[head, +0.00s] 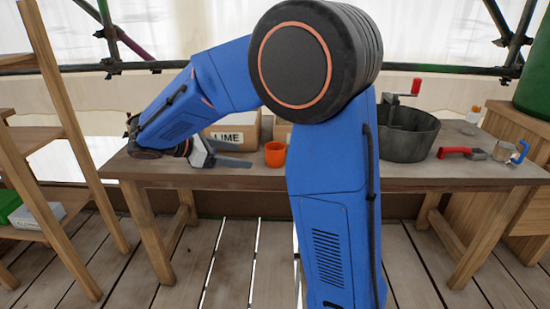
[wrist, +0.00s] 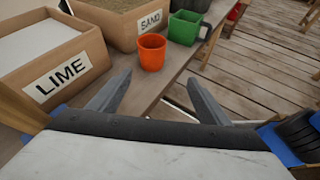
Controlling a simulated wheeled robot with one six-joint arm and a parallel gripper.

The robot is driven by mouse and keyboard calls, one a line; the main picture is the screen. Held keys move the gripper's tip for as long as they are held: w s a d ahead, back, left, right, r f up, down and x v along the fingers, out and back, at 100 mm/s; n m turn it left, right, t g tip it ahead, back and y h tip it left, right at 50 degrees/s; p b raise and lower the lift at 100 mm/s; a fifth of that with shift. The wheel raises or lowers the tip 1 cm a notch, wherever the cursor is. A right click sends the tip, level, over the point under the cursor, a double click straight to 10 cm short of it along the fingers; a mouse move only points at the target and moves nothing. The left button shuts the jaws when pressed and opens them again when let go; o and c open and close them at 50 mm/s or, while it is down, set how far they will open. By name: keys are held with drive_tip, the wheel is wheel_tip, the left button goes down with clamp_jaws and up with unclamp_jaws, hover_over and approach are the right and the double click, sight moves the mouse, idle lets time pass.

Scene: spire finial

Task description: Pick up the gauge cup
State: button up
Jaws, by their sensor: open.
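An orange cup (head: 275,155) stands upright on the wooden bench, just right of my gripper (head: 247,155). In the wrist view the orange cup (wrist: 151,55) is ahead of the open fingers and apart from them. A green cup with a handle (wrist: 186,28) stands beyond it in the wrist view; my arm hides that spot in the head view. I cannot tell from any marking which one is the gauge cup. My gripper (wrist: 160,77) is open and empty, low over the bench.
A box labelled LIME (wrist: 58,65) and a box labelled SAND (wrist: 125,18) stand along the back of the bench (head: 150,168). A dark pot (head: 408,135) and a red-handled tool (head: 455,152) are at the right. The bench's front edge runs close by the cups.

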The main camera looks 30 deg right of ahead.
sight(267, 157)
drive_tip(key=shift+n+h, duration=0.3)
drive_tip(key=shift+h, duration=0.1)
drive_tip(key=x, duration=0.3)
drive_tip(key=w+x, duration=0.1)
drive_tip(key=x, duration=0.6)
drive_tip(key=shift+w+d+f, duration=0.3)
drive_tip(key=shift+w+f, duration=0.05)
drive_tip(key=shift+x, duration=2.75)
drive_tip(key=shift+w+r, duration=0.15)
drive_tip(key=c, duration=1.1)
